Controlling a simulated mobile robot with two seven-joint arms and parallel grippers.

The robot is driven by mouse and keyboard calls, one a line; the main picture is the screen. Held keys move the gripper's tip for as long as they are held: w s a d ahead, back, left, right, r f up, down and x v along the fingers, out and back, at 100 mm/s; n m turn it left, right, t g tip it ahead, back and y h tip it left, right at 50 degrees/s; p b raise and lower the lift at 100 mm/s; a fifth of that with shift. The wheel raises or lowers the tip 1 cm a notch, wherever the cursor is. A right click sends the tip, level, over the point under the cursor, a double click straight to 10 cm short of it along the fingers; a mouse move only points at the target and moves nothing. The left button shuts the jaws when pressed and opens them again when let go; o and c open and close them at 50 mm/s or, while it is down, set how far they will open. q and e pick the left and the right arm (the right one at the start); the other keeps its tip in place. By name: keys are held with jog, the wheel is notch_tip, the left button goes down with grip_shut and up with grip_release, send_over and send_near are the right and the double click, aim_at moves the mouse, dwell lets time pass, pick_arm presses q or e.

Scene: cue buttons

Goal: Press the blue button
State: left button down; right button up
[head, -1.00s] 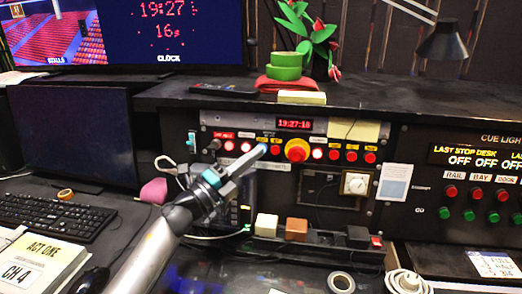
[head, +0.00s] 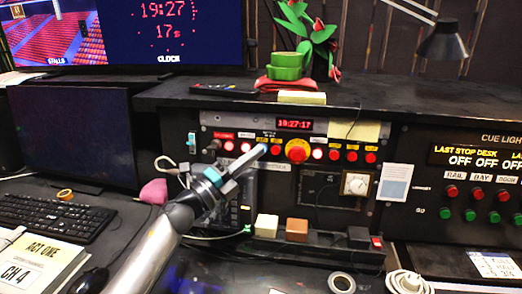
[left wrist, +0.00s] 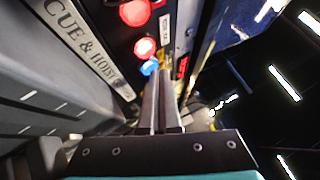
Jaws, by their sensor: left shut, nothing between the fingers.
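The blue button (left wrist: 149,67) shows in the left wrist view, just beside the fingertips and below two lit red buttons. In the head view it cannot be made out; my gripper covers that part of the button row. My left gripper (head: 261,151) is shut and empty, its fingers pointing up and right at the row. It also shows in the left wrist view (left wrist: 160,72), with its tips very close to the blue button. I cannot tell whether they touch. My right gripper is not in view.
The button panel (head: 225,131) holds several red buttons (head: 333,154) and a large red knob on yellow (head: 297,150). A light-blue switch (head: 191,143) is at its left. White (head: 266,226) and brown (head: 297,229) blocks stand below. A dark shelf (head: 390,97) overhangs.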

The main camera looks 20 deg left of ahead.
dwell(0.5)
pick_arm(q)
jog(key=shift+s+d+r+p, duration=0.15)
jog(key=shift+s+p, duration=0.3)
jog(key=shift+s, duration=0.25)
jog(key=shift+s, duration=0.1)
jog(key=shift+s+d+r+p, duration=0.1)
jog(key=shift+s+d+p, duration=0.05)
jog(key=shift+s+p, duration=0.15)
jog(key=s, duration=0.1)
jog(key=s+p, duration=0.1)
jog(key=s+d, duration=0.1)
jog(key=s, duration=0.1)
jog(key=shift+r+p, duration=0.25)
jog(key=shift+p, duration=0.05)
